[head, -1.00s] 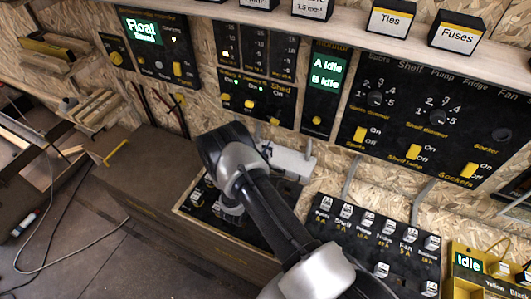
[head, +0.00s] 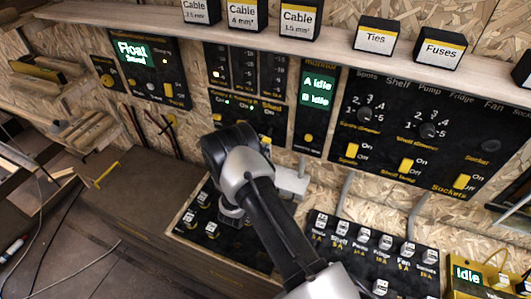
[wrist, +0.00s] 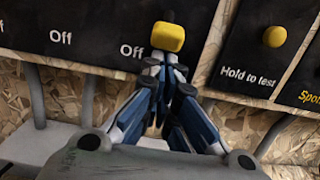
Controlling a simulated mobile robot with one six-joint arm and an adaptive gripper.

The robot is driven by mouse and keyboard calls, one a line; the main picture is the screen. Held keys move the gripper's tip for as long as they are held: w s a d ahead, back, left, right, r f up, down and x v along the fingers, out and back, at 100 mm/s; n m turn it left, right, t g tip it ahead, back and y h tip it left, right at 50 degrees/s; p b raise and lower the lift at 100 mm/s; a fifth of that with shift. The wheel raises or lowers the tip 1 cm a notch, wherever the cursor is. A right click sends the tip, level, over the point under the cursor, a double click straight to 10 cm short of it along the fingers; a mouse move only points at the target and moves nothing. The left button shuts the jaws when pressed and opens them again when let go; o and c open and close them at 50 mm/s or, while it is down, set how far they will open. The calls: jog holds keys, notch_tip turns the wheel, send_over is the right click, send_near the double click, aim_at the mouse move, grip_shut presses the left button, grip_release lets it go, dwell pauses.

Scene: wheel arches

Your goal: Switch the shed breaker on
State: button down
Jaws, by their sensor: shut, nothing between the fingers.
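The breaker panel (head: 246,112) is a black box on the wall with the word Shed at its right end. In the wrist view a yellow switch knob (wrist: 168,37) stands at the panel's right end, beside an Off label. It looks like the shed breaker; its On marking is out of view. My gripper (wrist: 165,68) is shut and empty, its fingertips just below the knob and overlapping the panel's lower edge. I cannot tell whether they touch the knob. In the head view my wrist hides the fingers and the panel's lower part.
A monitor box (head: 318,105) with a Hold to test button (wrist: 275,37) adjoins on the right. A white box (head: 291,181) and conduits sit below. A black switch board (head: 200,218) lies below my wrist. A shelf (head: 300,52) with labelled boxes runs above.

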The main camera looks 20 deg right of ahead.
aim_at(266, 143)
jog(key=shift+r, duration=0.1)
jog(key=shift+s+a+r+g+y+p, duration=0.2)
jog(key=shift+g+y+p, duration=0.1)
jog(key=shift+p, duration=0.35)
jog(key=shift+r+p, duration=0.2)
jog(key=shift+p, duration=0.2)
jog(key=r+g+y+p, duration=0.1)
jog(key=p, duration=0.2)
jog(key=s+r+g+y+p, duration=0.1)
jog(key=r+g+y+p, duration=0.1)
jog(key=a+r+g+y+p, duration=0.1)
jog(key=p, duration=0.2)
jog(key=shift+s+a+r+g+y+p, duration=0.1)
jog(key=shift+s+r+g+y+p, duration=0.05)
jog(key=shift+r+g+y+p, duration=0.2)
jog(key=shift+a+f+b, duration=0.1)
jog(key=shift+f+b, duration=0.2)
jog(key=shift+f, duration=0.05)
jog(key=shift+r, duration=0.1)
